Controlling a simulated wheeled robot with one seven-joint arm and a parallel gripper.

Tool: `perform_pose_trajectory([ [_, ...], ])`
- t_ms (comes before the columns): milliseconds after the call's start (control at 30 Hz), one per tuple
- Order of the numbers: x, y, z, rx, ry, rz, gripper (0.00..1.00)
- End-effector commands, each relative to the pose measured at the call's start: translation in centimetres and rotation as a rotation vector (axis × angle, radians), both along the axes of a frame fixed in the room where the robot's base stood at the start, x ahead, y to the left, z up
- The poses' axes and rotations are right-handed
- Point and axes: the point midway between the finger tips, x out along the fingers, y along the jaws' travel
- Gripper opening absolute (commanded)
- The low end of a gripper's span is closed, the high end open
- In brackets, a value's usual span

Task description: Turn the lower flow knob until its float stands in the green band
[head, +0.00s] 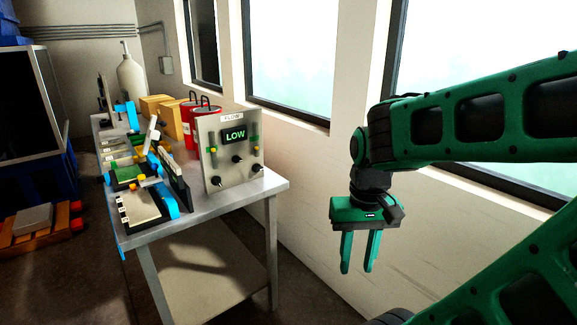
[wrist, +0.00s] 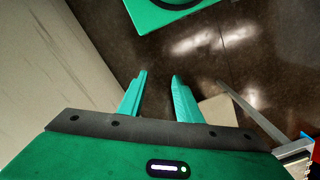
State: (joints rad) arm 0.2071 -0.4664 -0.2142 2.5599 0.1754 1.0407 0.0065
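The flow panel (head: 233,155) stands upright at the near right end of the table, with a "FLOW" label and a display (head: 235,135) reading LOW in green. It has several black knobs; the lower left one (head: 217,182) and the lower right one (head: 257,169) sit near its bottom edge. Two sight tubes with green bands show, the left one (head: 212,142) and the right one (head: 255,142); small orange-yellow marks, perhaps the floats, show near the bands, too small to read exactly. My gripper (head: 358,270) hangs right of the table, fingers down, open and empty, apart from the panel. The wrist view shows both fingers (wrist: 158,75) apart over the floor.
The windowed wall runs along the right. Open floor lies right of the table.

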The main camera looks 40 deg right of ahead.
Motion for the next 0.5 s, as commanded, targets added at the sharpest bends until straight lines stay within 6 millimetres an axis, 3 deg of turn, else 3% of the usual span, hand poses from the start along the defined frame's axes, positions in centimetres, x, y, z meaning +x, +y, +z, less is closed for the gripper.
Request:
perform_pose_trajectory([
  [367, 0.0, 0.02, 0.0, 0.0, 0.0, 0.001, 0.31],
  [467, -0.51, 0.01, 0.24, 0.0, -0.008, 0.005, 0.5],
  [500, -0.8, -0.02, 0.44, -0.001, -0.018, 0.013, 0.5],
])
